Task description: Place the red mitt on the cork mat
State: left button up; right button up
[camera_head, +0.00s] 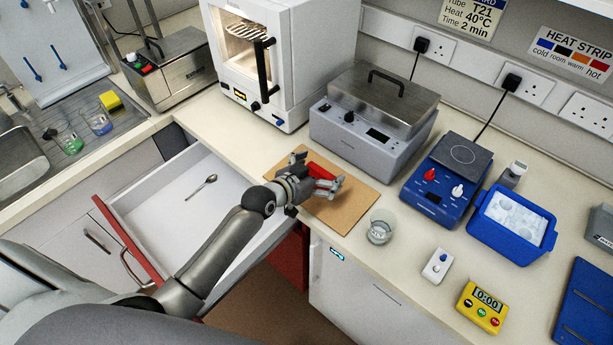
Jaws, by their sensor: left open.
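The cork mat (342,214) lies flat on the bench, in front of the grey lidded bath. The red mitt (318,171) shows as a small red shape over the mat, partly hidden by my left gripper. My left gripper (321,172) reaches over the mat from the left, with its open fingers around or just above the mitt. I cannot tell whether they touch it. My right gripper is not in view.
An open drawer (152,190) with a spoon (201,187) inside lies below my left arm. A glass beaker (381,228) stands just right of the mat. The grey bath (362,138) and white oven (287,103) stand behind.

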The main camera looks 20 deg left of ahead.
pick_arm(q)
jog(key=b+v, duration=0.1)
jog(key=v, duration=1)
jog(key=shift+s+b, duration=0.25)
jog(key=shift+b, duration=0.1)
jog(key=shift+a, duration=0.1)
